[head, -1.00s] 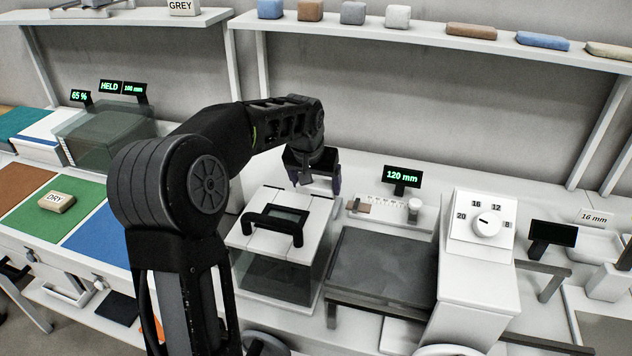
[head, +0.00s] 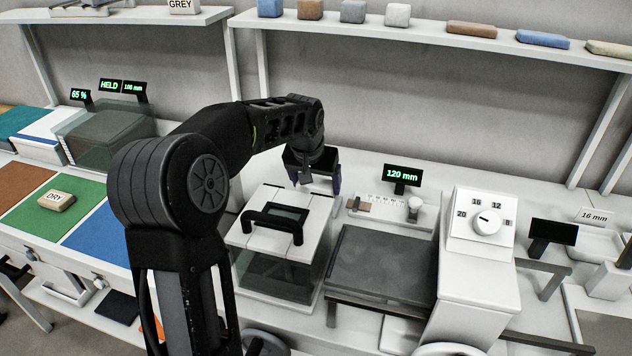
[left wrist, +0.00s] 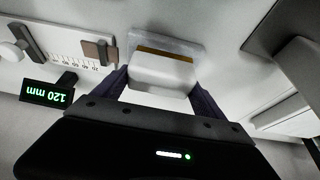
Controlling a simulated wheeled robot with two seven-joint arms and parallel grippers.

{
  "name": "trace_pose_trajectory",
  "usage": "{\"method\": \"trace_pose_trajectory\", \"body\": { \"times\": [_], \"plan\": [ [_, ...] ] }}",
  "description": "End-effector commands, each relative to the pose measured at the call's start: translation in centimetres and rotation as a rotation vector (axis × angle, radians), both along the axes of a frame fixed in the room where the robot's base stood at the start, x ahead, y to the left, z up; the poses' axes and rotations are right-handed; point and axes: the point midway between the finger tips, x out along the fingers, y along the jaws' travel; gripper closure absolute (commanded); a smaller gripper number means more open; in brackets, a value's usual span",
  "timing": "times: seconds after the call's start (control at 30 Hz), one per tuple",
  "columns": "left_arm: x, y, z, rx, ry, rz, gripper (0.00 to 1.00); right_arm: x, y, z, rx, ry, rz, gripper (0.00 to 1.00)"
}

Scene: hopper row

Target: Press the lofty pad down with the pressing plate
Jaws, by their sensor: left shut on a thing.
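My left gripper (head: 314,183) is behind the clear box (head: 272,275), pointing down. In the left wrist view the gripper (left wrist: 160,92) is shut on a pale block (left wrist: 163,74) with a brown strip along one side. The head view hides most of this block behind the gripper and box lid. The box has a white top (head: 310,213) with a black handle (head: 272,226) and a dark window. I cannot tell which thing is the lofty pad or whether the held block is the pressing plate. My right gripper is not in view.
A display reading 120 mm (head: 402,175) stands behind a scale strip (head: 384,202). A dark grey slab (head: 382,267) lies right of the box. Beyond it is a white dial unit (head: 480,260). A covered box (head: 105,137) stands at left. Several blocks sit on the upper shelf (head: 420,33).

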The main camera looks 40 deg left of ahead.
Motion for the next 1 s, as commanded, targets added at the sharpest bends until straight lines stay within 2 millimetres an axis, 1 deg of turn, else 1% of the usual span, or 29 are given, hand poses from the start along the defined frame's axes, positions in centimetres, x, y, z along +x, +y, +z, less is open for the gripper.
{"method": "trace_pose_trajectory", "body": {
  "times": [0.17,0.6,0.73,1.0],
  "plan": [
    [-0.1,0.0,1.5,-0.001,0.003,0.000,0.75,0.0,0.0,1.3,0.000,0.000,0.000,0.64],
    [0.0,0.0,6.4,0.000,0.000,0.000,0.75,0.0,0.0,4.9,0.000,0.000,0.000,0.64],
    [0.0,0.0,7.0,0.000,0.000,0.000,0.75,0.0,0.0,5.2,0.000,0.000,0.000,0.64],
    [0.0,0.0,6.9,0.000,0.000,0.000,0.75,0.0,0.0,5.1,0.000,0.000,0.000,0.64]
  ]
}}
